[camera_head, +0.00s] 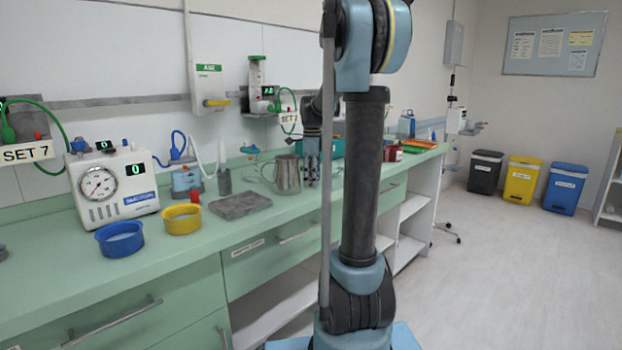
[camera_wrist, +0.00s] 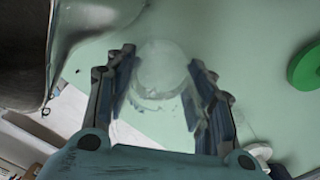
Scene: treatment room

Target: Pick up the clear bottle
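The clear bottle (camera_wrist: 162,68) shows in the wrist view as a see-through round shape on the green counter, seen from above. It lies between the two fingers of my gripper (camera_wrist: 164,78), which are spread wide on either side of it. I see no firm contact between the fingers and the bottle. In the head view my gripper (camera_head: 312,172) points down over the counter, just right of a metal pitcher. I cannot make out the bottle clearly there.
The metal pitcher (camera_head: 286,175) stands close left of my gripper; a large grey surface (camera_wrist: 35,45) fills the wrist view's left. A green ring (camera_wrist: 308,68) lies at its right. A grey tray (camera_head: 240,205), yellow bowl (camera_head: 182,219) and blue bowl (camera_head: 120,240) are farther left.

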